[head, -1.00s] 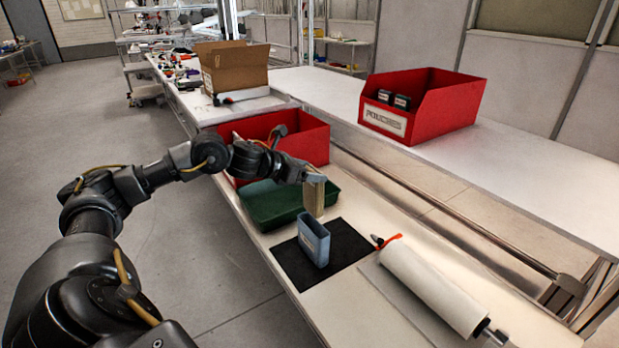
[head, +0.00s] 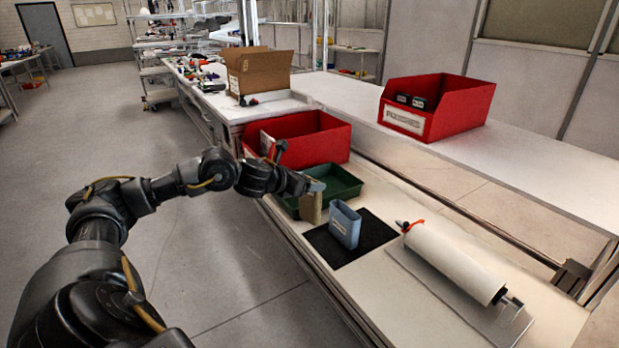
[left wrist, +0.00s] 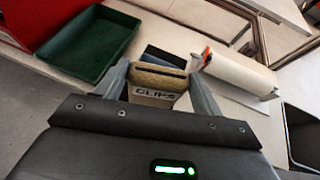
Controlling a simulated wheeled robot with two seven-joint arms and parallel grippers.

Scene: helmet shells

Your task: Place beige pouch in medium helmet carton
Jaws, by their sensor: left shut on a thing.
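My left gripper (head: 313,188) is shut on the beige pouch (head: 311,208), which hangs upright below its fingers. In the left wrist view the pouch (left wrist: 154,94) sits between the fingers, its white face lettered "CLIPS". In the head view it shows just left of a blue-grey open-topped container (head: 345,226) and in front of the green tray; I cannot tell its height. An open brown cardboard carton (head: 262,75) stands far back on the bench; no size label is legible. My right gripper is not in view.
The blue-grey container stands on a black mat (head: 376,232). Behind are a green tray (head: 345,180) and a red bin (head: 325,137). A white roll (head: 455,262) lies to the right. Another red bin (head: 460,105), holding dark boxes, stands on the rear bench.

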